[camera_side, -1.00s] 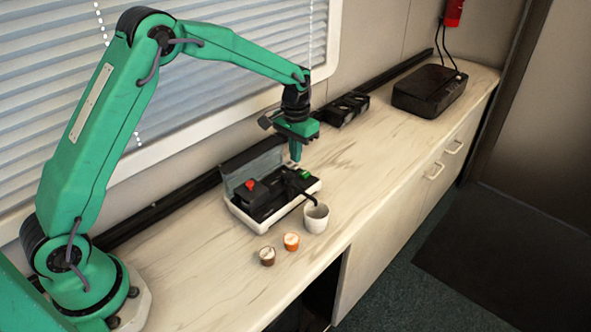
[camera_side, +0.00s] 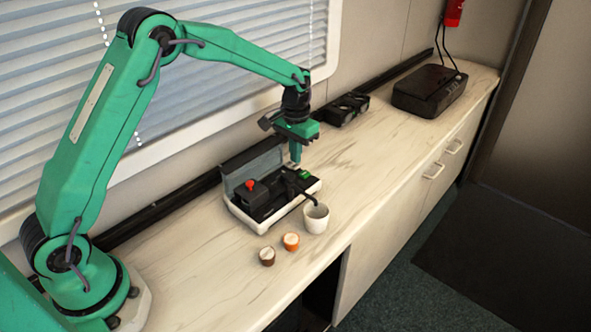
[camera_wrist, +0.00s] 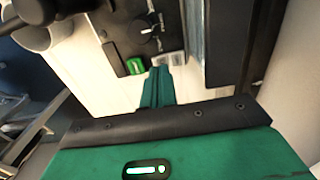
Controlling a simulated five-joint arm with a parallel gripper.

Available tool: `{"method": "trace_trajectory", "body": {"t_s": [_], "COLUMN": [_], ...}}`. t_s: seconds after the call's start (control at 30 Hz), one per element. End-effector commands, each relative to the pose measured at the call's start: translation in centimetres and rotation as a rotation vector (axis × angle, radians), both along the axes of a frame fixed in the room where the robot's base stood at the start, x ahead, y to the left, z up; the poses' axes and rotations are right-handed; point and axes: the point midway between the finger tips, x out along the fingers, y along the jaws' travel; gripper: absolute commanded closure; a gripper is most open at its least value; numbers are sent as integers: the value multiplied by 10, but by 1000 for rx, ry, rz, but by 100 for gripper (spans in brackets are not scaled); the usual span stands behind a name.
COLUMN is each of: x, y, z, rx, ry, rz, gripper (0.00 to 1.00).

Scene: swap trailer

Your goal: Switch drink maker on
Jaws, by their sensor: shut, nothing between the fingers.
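The drink maker (camera_side: 237,207) is a white and black machine with a raised grey lid, lying on the counter. It has a red knob (camera_side: 251,184) and a green switch (camera_side: 304,175) at its right end. The green switch also shows in the wrist view (camera_wrist: 136,66), close to my fingertips, beside a round black dial (camera_wrist: 145,30). My gripper (camera_side: 295,160) is shut and empty, pointing down just above that end of the machine. In the wrist view its fingertips (camera_wrist: 158,73) are together, just right of the switch. I cannot tell whether they touch it or which way the switch is set.
A white cup (camera_side: 317,219) stands in front of the machine, by its spout. An orange capsule (camera_side: 291,242) and a brown capsule (camera_side: 267,256) sit nearer the counter edge. Black devices stand farther back (camera_side: 347,108) and at far right (camera_side: 430,91). The counter between is clear.

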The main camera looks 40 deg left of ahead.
Motion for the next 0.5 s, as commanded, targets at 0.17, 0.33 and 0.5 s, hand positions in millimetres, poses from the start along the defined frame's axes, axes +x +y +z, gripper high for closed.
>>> {"method": "trace_trajectory", "body": {"t_s": [0.17,0.33,0.5], "x": [0,0,0], "y": [0,0,0], "z": [-2,-4,-6], "rx": [0,0,0], "ry": [0,0,0], "rz": [0,0,0], "gripper": [100,100,100]}}
